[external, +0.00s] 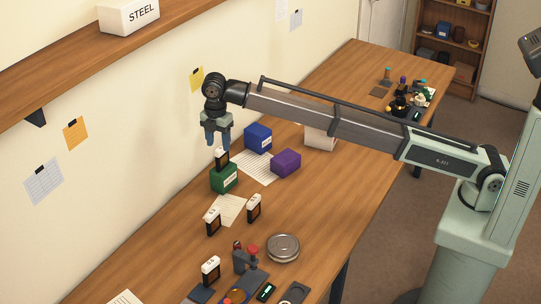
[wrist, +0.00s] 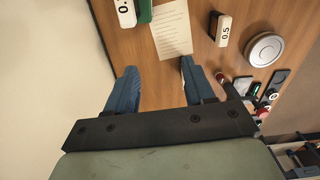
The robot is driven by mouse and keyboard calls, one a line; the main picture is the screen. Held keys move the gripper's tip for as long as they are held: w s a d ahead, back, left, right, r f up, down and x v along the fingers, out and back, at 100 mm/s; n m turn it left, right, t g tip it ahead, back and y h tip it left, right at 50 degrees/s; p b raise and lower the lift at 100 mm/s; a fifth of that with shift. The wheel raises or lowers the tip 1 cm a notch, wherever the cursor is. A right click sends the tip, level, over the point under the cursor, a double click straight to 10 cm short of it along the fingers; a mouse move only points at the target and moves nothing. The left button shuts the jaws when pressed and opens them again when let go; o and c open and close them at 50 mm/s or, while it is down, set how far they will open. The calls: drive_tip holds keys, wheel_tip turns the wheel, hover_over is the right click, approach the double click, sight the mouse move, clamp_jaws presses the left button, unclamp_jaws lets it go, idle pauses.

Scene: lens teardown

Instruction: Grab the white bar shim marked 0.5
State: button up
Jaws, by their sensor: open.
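In the wrist view, a white bar shim marked 0.5 (wrist: 224,30) stands beyond and to the right of my gripper (wrist: 159,66), between a paper sheet and a round tin. A second white-topped piece (wrist: 125,12), its mark partly cut off, is at the top left by a green box.
A blue box (external: 258,138) and a purple box (external: 286,163) stand near the green box. A round tin (external: 283,247) and a red-knobbed tool (external: 246,259) are nearer the front. The wooden shelf (external: 100,50) runs along the wall. Bare tabletop (external: 320,210) lies at the right.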

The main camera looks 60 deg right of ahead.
drive_tip(key=s+a+f, duration=0.2)
drive_tip(key=s+a, duration=0.1)
drive_tip(key=s, duration=0.5)
approach(254, 199)
drive_tip(key=shift+m, duration=0.4)
wheel_tip(254, 199, down, 11)
drive_tip(key=shift+r, duration=0.2)
drive_tip(key=shift+c, duration=0.2)
clamp_jaws()
drive_tip(key=shift+r, duration=0.15)
